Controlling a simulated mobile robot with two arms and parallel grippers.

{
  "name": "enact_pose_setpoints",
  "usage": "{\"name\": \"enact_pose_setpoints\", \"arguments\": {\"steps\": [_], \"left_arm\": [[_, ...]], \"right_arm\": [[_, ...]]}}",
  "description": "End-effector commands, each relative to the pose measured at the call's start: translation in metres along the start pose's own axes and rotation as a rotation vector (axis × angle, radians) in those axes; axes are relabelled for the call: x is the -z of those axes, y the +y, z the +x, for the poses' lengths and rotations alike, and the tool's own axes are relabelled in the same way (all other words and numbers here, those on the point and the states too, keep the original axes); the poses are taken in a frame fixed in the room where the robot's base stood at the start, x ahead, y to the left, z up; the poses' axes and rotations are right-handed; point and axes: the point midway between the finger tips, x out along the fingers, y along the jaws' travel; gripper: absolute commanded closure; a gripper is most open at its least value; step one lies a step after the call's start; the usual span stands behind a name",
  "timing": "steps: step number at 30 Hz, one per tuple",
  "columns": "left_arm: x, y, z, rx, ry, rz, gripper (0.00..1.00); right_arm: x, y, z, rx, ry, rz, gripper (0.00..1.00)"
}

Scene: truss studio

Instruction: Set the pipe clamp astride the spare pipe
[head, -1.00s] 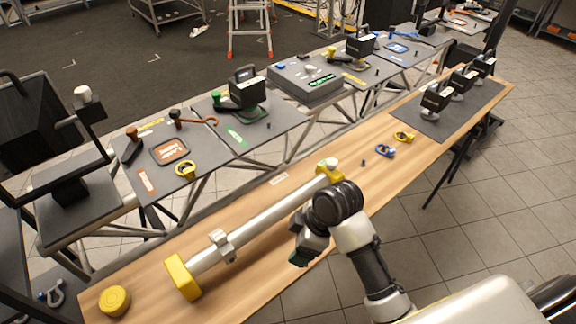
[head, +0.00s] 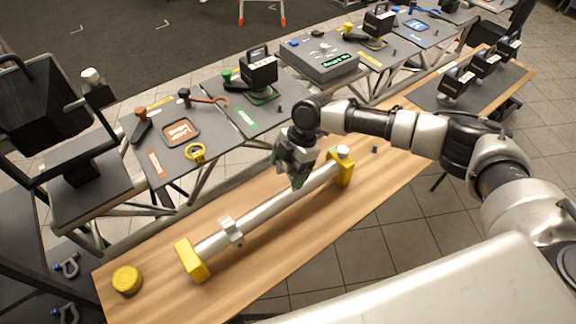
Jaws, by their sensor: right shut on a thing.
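The spare pipe (head: 268,209) is a long silver tube lying across two yellow end blocks on the wooden table. A silver clamp (head: 231,232) sits around the pipe, near its left end. My right gripper (head: 297,180) is over the right half of the pipe, pointing down, well to the right of that clamp. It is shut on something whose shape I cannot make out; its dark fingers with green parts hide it. I cannot tell whether the fingertips touch the pipe. My left gripper is not in view.
A yellow round tub (head: 127,279) stands at the table's left end. A grey truss bench behind holds dark mats with tools, a yellow ring (head: 195,152) and a grey case (head: 318,57). Black devices stand on a mat at the far right. The table front is clear.

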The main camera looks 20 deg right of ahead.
Motion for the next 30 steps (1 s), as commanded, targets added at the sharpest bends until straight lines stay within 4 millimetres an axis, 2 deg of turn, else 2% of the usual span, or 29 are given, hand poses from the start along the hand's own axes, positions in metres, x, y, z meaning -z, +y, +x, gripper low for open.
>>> {"name": "enact_pose_setpoints", "arguments": {"steps": [8, 30], "left_arm": [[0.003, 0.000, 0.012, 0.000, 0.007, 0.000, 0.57], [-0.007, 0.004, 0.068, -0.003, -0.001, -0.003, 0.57]], "right_arm": [[-0.006, 0.000, 0.013, 0.000, 0.002, 0.000, 0.51], [-0.032, 0.000, 0.080, 0.002, 0.002, 0.001, 0.51]]}}
